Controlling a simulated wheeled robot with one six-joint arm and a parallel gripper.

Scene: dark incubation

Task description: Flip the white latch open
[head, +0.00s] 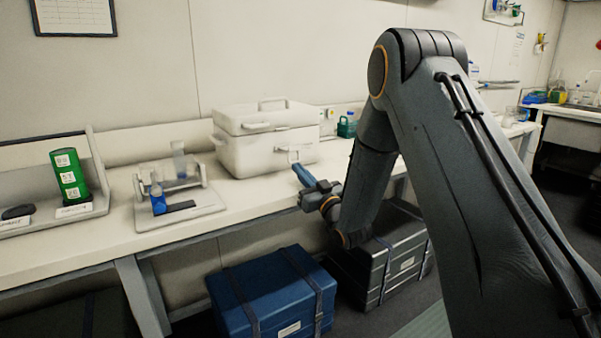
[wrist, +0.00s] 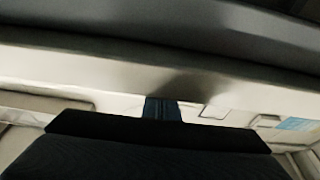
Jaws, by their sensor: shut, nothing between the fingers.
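A white lidded box (head: 240,155) stands on the bench in the head view, with its lid down. A small white bar (head: 257,127) juts from the front of the lid and looks like the latch; its exact position is hard to tell. My gripper (head: 298,168) is shut and empty, with blue fingers pointing at the box's front from its lower right. A gap to the box cannot be judged. In the wrist view the blue fingers (wrist: 162,109) are together in front of a pale surface. The latch cannot be made out there.
A rack with a blue-filled vial (head: 158,198) stands left of the box, and a green block (head: 69,176) is farther left. A blue case (head: 270,295) and a grey case (head: 385,270) sit under the bench. Bare bench lies in front of the box.

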